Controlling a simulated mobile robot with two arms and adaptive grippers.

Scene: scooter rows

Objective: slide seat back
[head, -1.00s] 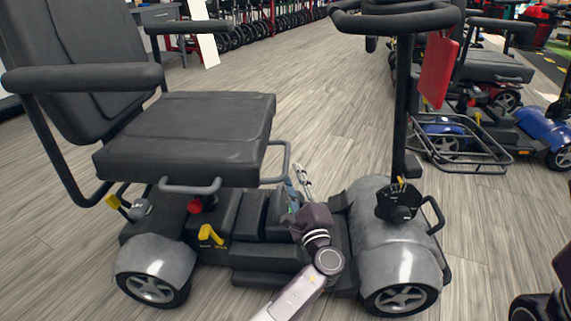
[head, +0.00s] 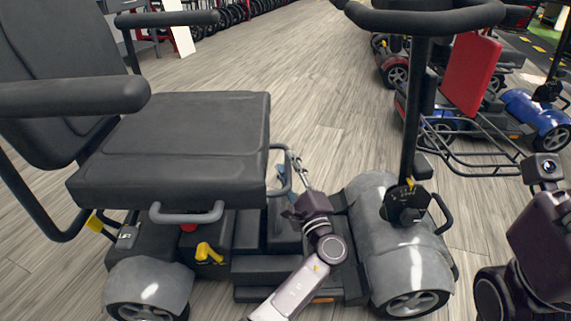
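The black seat (head: 180,140) of a grey scooter fills the left of the head view, with its backrest and armrests. A grey bar handle (head: 186,213) sticks out under the seat's near side. Another grey bar (head: 283,170) loops out at the seat's right edge. My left gripper (head: 294,177) is at that right-hand bar, beside the seat's front edge. Its fingers are small and partly overlap the bar, so I cannot tell whether they close on it. My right arm shows at the right edge; its gripper is not visible.
The scooter's tiller (head: 412,110) stands right of my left arm. A yellow lever (head: 208,253) sits on the scooter's base below the seat. A blue scooter (head: 530,118) and a red panel (head: 470,75) with a wire basket are behind at right. Floor between is clear.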

